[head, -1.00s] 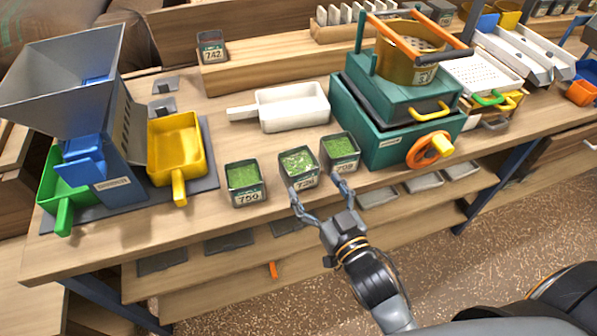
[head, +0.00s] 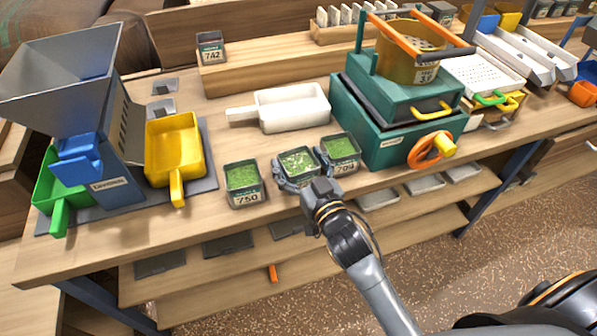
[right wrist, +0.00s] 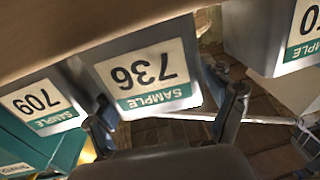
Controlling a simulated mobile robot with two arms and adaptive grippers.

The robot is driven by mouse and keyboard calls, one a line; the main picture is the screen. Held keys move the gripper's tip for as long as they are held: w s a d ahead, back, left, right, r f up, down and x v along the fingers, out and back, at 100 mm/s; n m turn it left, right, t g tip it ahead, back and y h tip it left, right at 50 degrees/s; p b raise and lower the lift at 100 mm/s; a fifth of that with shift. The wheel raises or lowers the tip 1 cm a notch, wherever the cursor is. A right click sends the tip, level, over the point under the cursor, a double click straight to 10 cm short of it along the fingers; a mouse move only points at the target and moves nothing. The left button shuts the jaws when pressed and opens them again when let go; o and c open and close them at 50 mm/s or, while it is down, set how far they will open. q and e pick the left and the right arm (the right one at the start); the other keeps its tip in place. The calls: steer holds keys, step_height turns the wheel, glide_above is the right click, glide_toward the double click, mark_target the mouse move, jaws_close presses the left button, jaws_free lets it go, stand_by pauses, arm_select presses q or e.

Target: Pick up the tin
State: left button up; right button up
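Three square grey tins of green material stand in a row near the bench's front edge: the 750 tin (head: 243,184), the middle tin (head: 298,161) and the 709 tin (head: 340,151). My right gripper (head: 299,170) reaches in from the front with its fingers open on either side of the middle tin. In the right wrist view this tin's SAMPLE 736 label (right wrist: 145,75) shows upside down between the fingers; a small gap seems to show at the right finger. The tin stands on the bench. My left gripper is not in view.
The 709 tin is close beside my right finger. A white scoop (head: 292,108) lies behind the tins. A teal machine (head: 385,125) with an orange handwheel stands right, a yellow scoop (head: 176,150) left. Another tin (head: 211,48) stands on the back ledge.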

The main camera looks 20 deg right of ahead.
steer(key=c, duration=1.1)
steer(key=shift+r, duration=0.15)
